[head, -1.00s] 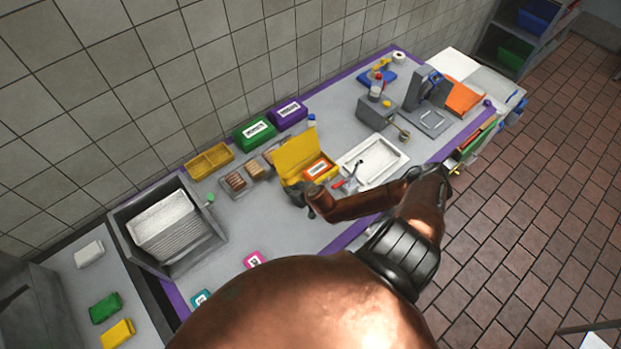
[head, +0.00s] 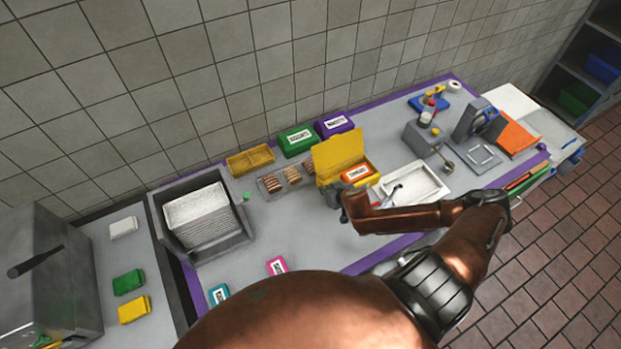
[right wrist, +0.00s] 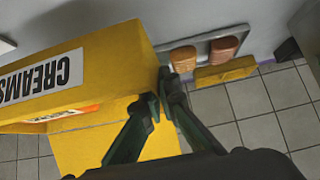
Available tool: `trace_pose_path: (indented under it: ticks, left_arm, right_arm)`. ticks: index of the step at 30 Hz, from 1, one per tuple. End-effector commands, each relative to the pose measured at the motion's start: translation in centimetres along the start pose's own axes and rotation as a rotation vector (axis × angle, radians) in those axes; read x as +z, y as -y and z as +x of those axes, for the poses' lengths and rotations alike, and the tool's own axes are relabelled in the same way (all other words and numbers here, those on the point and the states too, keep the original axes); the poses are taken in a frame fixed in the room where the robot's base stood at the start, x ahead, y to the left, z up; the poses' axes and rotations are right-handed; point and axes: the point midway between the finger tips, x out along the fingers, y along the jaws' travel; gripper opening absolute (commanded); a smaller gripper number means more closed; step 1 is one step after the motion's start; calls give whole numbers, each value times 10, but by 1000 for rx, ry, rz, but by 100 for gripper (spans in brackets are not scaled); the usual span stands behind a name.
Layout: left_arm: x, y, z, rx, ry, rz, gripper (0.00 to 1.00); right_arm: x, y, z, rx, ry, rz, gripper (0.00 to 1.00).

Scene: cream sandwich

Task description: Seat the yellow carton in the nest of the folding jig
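The yellow carton (head: 338,152) stands open on the counter in the head view, its lid panel raised at the back. In the right wrist view the carton (right wrist: 110,50) fills the left side, with a CREAMS label. My right gripper (head: 347,196) is at its front left corner. In the right wrist view its fingers (right wrist: 160,92) are close together at the carton's edge and appear shut on its thin wall. What looks like the folding jig (head: 484,157) is a grey plate with an upright, further right; its nest looks empty. My left gripper is not in view.
An orange labelled box (head: 357,173) shows in or behind the carton. A white tray (head: 418,186) and a grey lever device (head: 421,141) lie between carton and jig. Green (head: 296,141) and purple (head: 335,125) boxes stand along the wall. A bread tray (head: 270,185) is left.

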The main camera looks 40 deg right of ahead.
Motion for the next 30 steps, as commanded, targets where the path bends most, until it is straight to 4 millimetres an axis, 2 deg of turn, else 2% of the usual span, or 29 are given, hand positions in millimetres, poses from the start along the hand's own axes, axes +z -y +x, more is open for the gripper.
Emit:
trace_pose_path:
  ticks: [7, 11, 14, 20, 24, 30]
  left_arm:
    - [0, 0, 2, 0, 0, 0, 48]
    - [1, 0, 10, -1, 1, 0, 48]
    - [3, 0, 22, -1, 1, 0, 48]
    - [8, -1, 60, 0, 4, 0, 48]
    - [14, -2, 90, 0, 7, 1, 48]
    - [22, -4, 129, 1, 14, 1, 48]
  right_arm:
    - [-7, 2, -6, 0, 0, 0, 0]
    - [-12, 15, -2, -2, -4, 2, 0]
    - [-20, 36, 2, -3, -5, 8, 0]
    - [-41, 96, 5, -3, -5, 15, 0]
    - [-52, 140, -5, -11, -4, 11, 0]
    - [-56, 186, -29, -36, -3, -19, 0]
